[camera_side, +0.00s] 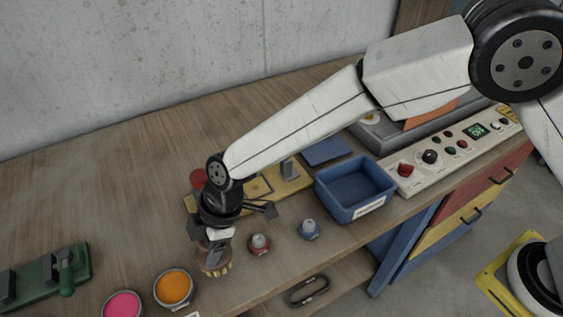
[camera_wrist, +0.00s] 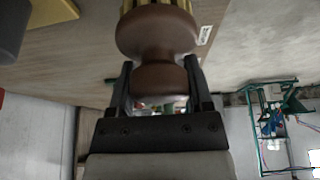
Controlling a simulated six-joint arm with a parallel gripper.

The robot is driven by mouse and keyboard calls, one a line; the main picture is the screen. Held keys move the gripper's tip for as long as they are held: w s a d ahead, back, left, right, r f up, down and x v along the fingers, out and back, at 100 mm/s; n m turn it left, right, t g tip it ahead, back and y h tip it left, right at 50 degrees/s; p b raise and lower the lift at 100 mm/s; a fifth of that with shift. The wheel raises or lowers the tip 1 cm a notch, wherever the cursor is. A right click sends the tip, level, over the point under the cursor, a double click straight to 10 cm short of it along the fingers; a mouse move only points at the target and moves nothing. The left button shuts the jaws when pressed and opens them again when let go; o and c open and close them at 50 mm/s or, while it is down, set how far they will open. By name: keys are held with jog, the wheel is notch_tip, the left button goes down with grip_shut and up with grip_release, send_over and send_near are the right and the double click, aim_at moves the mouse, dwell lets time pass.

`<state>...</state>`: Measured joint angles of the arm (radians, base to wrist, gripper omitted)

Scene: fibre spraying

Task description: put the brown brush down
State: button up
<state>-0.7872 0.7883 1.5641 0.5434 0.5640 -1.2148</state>
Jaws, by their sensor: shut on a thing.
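The brown brush (camera_side: 213,267) is in the side view near the front edge of the wooden table. Its pale bristles point down at or just above the tabletop; I cannot tell if they touch. My gripper (camera_side: 214,243) is above it and shut on its handle. In the wrist view, the brown brush (camera_wrist: 158,50) fills the top middle, with pale bristles at the upper edge. The fingers of my gripper (camera_wrist: 158,88) stand on both sides of its rounded handle.
A bowl of orange (camera_side: 173,288) and a bowl of pink (camera_side: 123,304) stand left of the brush. A blue bin (camera_side: 354,190) and a control panel (camera_side: 450,152) lie further right. A green tool (camera_side: 45,277) is far left.

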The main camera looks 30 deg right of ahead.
jog(key=shift+f, duration=1.5)
jog(key=shift+f, duration=0.2)
jog(key=o, duration=1.1)
jog(key=shift+r, duration=0.15)
jog(key=v, duration=1.2)
